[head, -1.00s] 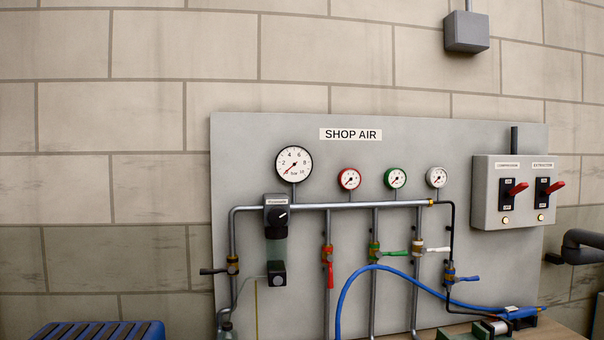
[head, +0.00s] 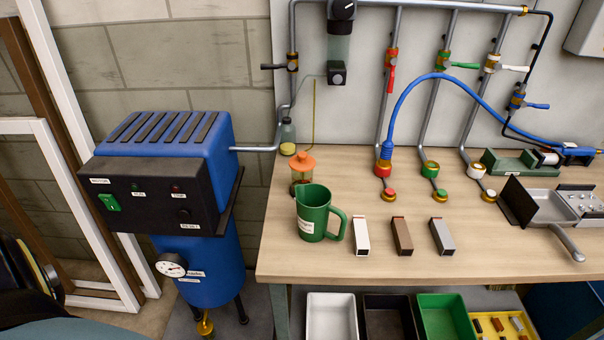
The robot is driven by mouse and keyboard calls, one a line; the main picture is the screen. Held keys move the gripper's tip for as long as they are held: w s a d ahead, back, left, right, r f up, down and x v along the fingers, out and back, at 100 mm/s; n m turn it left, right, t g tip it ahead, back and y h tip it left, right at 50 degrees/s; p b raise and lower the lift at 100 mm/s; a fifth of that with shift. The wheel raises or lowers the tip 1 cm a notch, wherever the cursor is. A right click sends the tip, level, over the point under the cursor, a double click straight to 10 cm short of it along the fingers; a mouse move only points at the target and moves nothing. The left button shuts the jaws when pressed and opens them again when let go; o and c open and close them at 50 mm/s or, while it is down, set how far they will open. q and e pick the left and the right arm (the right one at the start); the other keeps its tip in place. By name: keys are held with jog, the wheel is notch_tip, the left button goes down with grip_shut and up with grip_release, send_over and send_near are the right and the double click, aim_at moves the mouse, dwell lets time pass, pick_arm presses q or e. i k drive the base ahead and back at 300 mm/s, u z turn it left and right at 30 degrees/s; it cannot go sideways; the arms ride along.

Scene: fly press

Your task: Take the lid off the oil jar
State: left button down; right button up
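The jar with the orange lid (head: 302,161) stands on the back left of the workbench, behind the green jug. Its clear body (head: 299,181) shows brownish contents, and its lower part is partly hidden by the jug. The lid sits on top of the jar. A small bottle (head: 288,136) with a dark cap and yellowish liquid stands behind it, near the board. Neither of my grippers is in view.
A green jug (head: 313,214) stands close in front of the jar. Three small blocks stand right of it on the wooden bench (head: 345,262). A blue compressor (head: 190,150) stands left of the bench. Open trays (head: 440,318) sit below. A blue hose (head: 400,100) arches over the bench's back.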

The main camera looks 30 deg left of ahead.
aim_at(301, 161)
jog(key=z, duration=1.85)
jog(key=i, duration=1.1)
jog(key=u, duration=2.7)
